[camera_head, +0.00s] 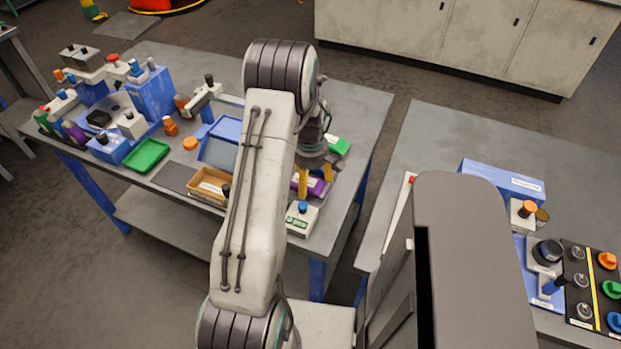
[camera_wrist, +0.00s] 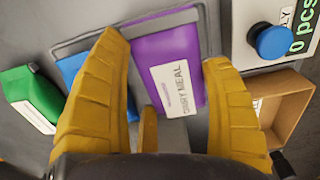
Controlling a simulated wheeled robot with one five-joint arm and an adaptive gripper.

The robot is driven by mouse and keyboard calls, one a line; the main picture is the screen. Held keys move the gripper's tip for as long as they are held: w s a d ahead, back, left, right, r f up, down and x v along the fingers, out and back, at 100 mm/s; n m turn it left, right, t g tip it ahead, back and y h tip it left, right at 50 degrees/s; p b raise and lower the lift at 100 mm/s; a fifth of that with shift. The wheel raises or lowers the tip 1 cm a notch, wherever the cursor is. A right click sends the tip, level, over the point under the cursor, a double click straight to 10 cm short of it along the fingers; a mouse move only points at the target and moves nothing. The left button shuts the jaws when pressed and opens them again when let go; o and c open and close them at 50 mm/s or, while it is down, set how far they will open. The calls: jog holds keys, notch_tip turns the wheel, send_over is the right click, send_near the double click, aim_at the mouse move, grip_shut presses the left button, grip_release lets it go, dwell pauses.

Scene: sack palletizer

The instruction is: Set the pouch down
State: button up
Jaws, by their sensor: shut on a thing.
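The purple pouch (camera_wrist: 155,55) has a white label reading roughly "DAIRY MEAL". It lies between the yellow fingers of my gripper (camera_wrist: 165,105) in the wrist view, and the gripper is shut on it. In the head view my gripper (camera_head: 315,181) is over the right part of the left workbench, with the purple pouch (camera_head: 315,187) at its fingertips. A grey tray or plate (camera_wrist: 80,44) shows beneath the pouch in the wrist view. I cannot tell whether the pouch touches it. The fingers hide parts of the pouch's sides.
A green pouch (camera_head: 338,146) lies behind my gripper. A white counter box with a blue button (camera_head: 301,218) stands close in front. An open brown box (camera_head: 207,188) is to the left. A blue item (camera_wrist: 70,67) shows beside the pouch. The bench's right edge is near.

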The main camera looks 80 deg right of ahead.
aim_at(310, 179)
jog(key=shift+f+b, duration=0.4)
jog(key=shift+b, duration=0.05)
jog(key=shift+f, duration=0.2)
jog(key=o, duration=1.2)
jog(key=shift+o, duration=0.2)
jog(key=shift+r, duration=0.15)
jog(key=shift+r, duration=0.25)
notch_tip(310, 179, up, 12)
jog(key=shift+r+p, duration=0.25)
jog(key=shift+p, duration=0.05)
